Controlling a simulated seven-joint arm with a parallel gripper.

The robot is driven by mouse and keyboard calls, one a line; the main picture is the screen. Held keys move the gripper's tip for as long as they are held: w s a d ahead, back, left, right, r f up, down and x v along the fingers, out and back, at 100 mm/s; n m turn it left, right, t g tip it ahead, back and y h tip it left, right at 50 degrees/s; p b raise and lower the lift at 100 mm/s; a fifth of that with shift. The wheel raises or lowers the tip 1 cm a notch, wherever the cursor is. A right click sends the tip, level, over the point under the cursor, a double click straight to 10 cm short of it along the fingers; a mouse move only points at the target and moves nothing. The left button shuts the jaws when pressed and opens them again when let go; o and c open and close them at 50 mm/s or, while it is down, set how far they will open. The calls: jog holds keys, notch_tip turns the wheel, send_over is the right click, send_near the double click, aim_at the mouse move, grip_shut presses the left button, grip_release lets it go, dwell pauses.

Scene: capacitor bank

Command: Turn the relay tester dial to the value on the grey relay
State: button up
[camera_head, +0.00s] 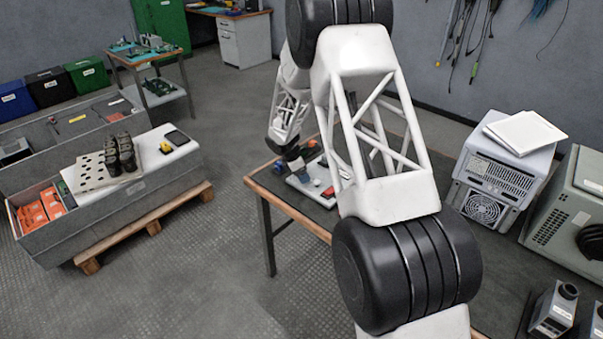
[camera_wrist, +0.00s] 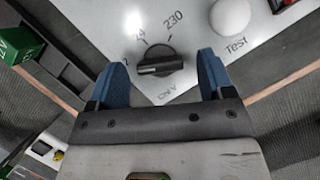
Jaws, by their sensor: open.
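The relay tester (camera_head: 318,182) is a light panel on the workbench in the head view, partly behind my arm. In the wrist view its panel (camera_wrist: 188,28) fills the top. The black dial (camera_wrist: 160,62) has marks "24" and "230", a partly hidden label ending in "2" at left, and "VAC" below. Its bar lies nearly level in the picture, with a light mark on its left half, towards the partly hidden label. My gripper (camera_wrist: 161,68) is open, with blue fingers on either side of the dial; contact cannot be told. I cannot make out the grey relay.
A white round Test button (camera_wrist: 230,17) sits right of the dial. A green box (camera_wrist: 18,38) lies at the wrist view's left. In the head view, a grey vented unit (camera_head: 503,180) stands on the bench at right. A crate stand (camera_head: 140,212) stands across the floor at left.

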jog(key=shift+f, duration=0.1)
jog(key=c, duration=0.9)
jog(key=shift+m, duration=0.3)
jog(key=m+g, duration=0.1)
jog(key=m, duration=0.3)
jog(key=m+g, duration=0.1)
jog(key=m, duration=0.1)
jog(key=shift+w+d+g, duration=0.1)
jog(key=shift+w+g, duration=0.15)
jog(key=shift+g, duration=0.05)
jog(key=m+g, duration=0.1)
jog(key=m, duration=0.1)
jog(key=m+y, duration=0.1)
jog(key=m, duration=0.2)
jog(key=shift+g, duration=0.4)
